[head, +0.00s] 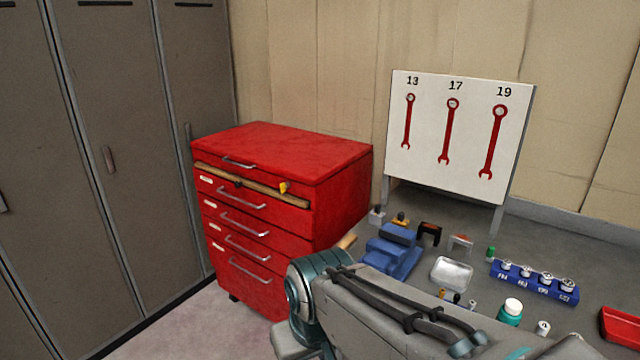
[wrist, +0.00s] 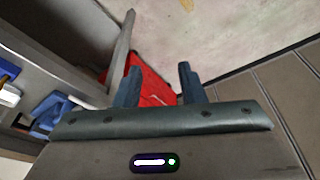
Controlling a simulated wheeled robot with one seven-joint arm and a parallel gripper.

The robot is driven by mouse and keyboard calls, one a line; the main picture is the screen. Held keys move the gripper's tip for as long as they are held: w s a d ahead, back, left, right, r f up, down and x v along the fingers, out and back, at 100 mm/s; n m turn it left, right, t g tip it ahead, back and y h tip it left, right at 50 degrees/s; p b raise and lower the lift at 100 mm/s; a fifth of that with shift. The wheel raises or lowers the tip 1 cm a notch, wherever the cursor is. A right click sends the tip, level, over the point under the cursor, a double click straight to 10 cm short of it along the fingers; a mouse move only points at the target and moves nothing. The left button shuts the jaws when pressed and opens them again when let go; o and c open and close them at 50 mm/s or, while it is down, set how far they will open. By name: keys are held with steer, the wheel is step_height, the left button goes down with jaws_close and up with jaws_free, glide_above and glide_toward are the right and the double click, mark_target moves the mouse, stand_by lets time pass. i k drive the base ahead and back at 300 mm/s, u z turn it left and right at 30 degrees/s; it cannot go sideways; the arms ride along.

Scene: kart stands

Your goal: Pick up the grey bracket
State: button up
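A small grey bracket (head: 461,243), shaped like an arch with an orange-brown spot, stands on the grey bench beside a similar black bracket (head: 429,233). My gripper (wrist: 157,76) is open and empty in the wrist view, its two dark fingers apart. It points down past the bench edge, with the red tool cabinet (wrist: 150,88) and floor beyond the fingers. The grey bracket cannot be made out in the wrist view. In the head view my arm crosses the bottom and my fingers are not visible.
A blue vise (head: 395,254) stands left of the brackets and shows in the wrist view (wrist: 48,108). A wrench board (head: 455,190) stands behind.

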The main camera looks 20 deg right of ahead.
mark_target(467, 241)
steer(key=z, duration=0.9)
steer(key=i, duration=0.95)
steer(key=z, duration=0.7)
